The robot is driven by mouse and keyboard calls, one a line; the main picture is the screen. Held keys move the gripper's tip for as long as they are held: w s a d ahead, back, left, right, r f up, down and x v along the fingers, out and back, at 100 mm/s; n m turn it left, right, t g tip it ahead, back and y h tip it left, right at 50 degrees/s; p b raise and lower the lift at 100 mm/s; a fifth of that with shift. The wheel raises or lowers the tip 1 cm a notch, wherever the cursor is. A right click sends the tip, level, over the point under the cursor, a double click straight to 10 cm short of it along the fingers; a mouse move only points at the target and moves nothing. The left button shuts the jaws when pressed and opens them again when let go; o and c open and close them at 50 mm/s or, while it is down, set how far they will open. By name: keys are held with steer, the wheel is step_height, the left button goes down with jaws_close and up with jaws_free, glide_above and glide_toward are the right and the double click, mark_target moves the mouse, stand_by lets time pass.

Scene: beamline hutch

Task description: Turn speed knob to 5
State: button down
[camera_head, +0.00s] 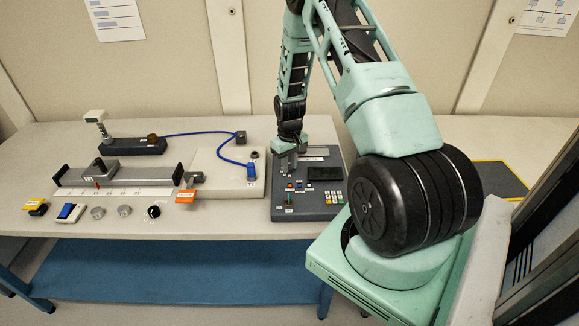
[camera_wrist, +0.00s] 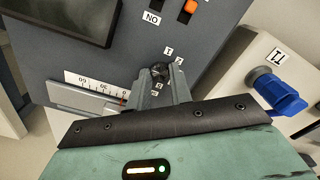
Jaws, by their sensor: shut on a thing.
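The dark grey control box (camera_head: 307,208) stands on the table in the head view, and its panel (camera_wrist: 125,55) fills much of the wrist view. A small black knob (camera_wrist: 160,69) on this panel, with small number marks around it, sits between my fingertips. I take it for the speed knob; its pointer and most marks are too small or covered to read. My gripper (camera_wrist: 161,83) is shut on the knob. In the head view my gripper (camera_head: 287,160) comes down at the back left of the box and hides the knob.
Beside the knob are a slider with a number scale (camera_wrist: 95,83), a dark screen (camera_wrist: 70,18) and an orange switch (camera_wrist: 191,6). A blue plug (camera_wrist: 280,95) sits in the pale block to the right in the wrist view. A rail fixture (camera_head: 130,176) stands left on the table.

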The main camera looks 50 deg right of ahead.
steer(key=m+b, duration=0.1)
steer(key=m, duration=0.3)
steer(key=shift+m, duration=0.3)
stand_by(0.3)
steer(key=c, duration=1.3)
jaws_free()
steer(key=shift+o, duration=0.2)
step_height(320, 180, up, 18)
steer(key=b, duration=0.3)
steer(key=shift+f, duration=0.25)
steer(key=shift+a, duration=0.1)
